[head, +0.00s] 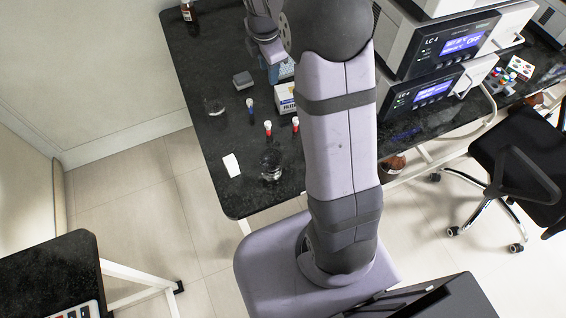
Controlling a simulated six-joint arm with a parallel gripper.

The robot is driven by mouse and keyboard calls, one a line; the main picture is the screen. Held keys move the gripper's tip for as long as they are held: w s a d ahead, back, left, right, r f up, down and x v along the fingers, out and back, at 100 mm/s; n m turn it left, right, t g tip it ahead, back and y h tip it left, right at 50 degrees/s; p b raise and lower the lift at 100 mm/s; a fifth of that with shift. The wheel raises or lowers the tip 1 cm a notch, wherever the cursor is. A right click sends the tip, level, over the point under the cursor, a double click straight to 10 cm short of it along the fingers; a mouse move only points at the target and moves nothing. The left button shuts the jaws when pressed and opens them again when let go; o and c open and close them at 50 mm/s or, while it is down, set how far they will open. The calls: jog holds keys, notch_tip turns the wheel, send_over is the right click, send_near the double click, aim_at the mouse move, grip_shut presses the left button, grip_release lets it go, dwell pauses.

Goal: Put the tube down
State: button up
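Three small tubes with pale caps stand on the black bench: a blue one (250,106), a red one (268,128) and another red one (295,124) close beside my arm. Which of them is the task's tube I cannot tell. My arm crosses the middle of the head view and folds down near the top. My gripper (273,72) seems to be at its end, over the bench behind the tubes. Its fingers are too small and too covered to make out, and I see no tube in it.
A white box (285,98) stands partly behind my arm. A glass vessel (271,165), a beaker (214,106), a small grey block (242,80) and a white slip (231,165) are on the bench. Stacked instruments (440,50) fill the right. The left bench strip is mostly clear.

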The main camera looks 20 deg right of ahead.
jog(key=s+a+f+m+g, duration=0.1)
jog(key=s+a+f+m, duration=0.1)
jog(key=s+m, duration=0.7)
jog(key=s+a+f+m+g+y, duration=0.1)
jog(key=s+a+m, duration=0.4)
jog(key=s+m, duration=0.5)
jog(key=s+f, duration=0.1)
jog(key=s, duration=0.6)
jog(key=shift+s+a+f+g, duration=0.2)
jog(key=shift+s+f+g, duration=0.05)
jog(key=shift+g, duration=0.05)
notch_tip(320, 180, up, 3)
jog(key=p, duration=0.2)
jog(key=shift+p, duration=0.4)
jog(key=shift+f, duration=0.1)
